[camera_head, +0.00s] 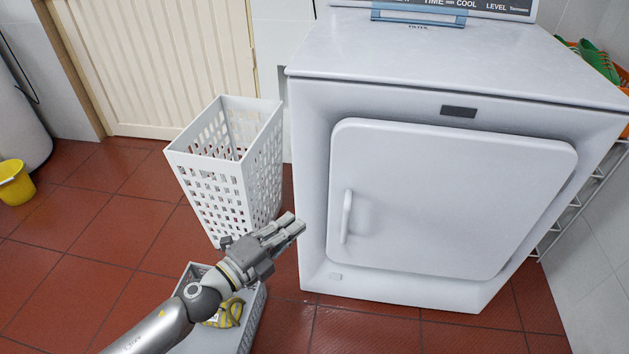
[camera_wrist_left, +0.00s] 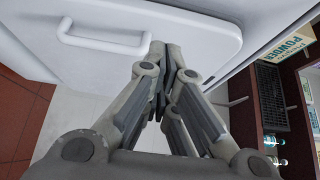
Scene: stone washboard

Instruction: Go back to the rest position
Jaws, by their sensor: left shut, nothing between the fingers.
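My left gripper (camera_head: 291,226) is shut and empty in the head view. It is raised in front of the white dryer (camera_head: 312,180), near its lower left front edge, with the white laundry basket behind it. In the left wrist view its fingers (camera_wrist_left: 163,62) come together below the dryer door's handle (camera_wrist_left: 104,38). The dryer door (camera_head: 450,195) looks closed, and its vertical white handle (camera_head: 346,216) is to the right of the gripper. My right gripper does not show in either view.
A tall white perforated basket (camera_head: 228,195) stands left of the dryer. A low grey basket (camera_head: 252,325) with a yellow item (camera_head: 228,313) is under my left arm. A yellow bucket (camera_head: 15,183) sits far left. A wire rack (camera_head: 570,215) stands at right.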

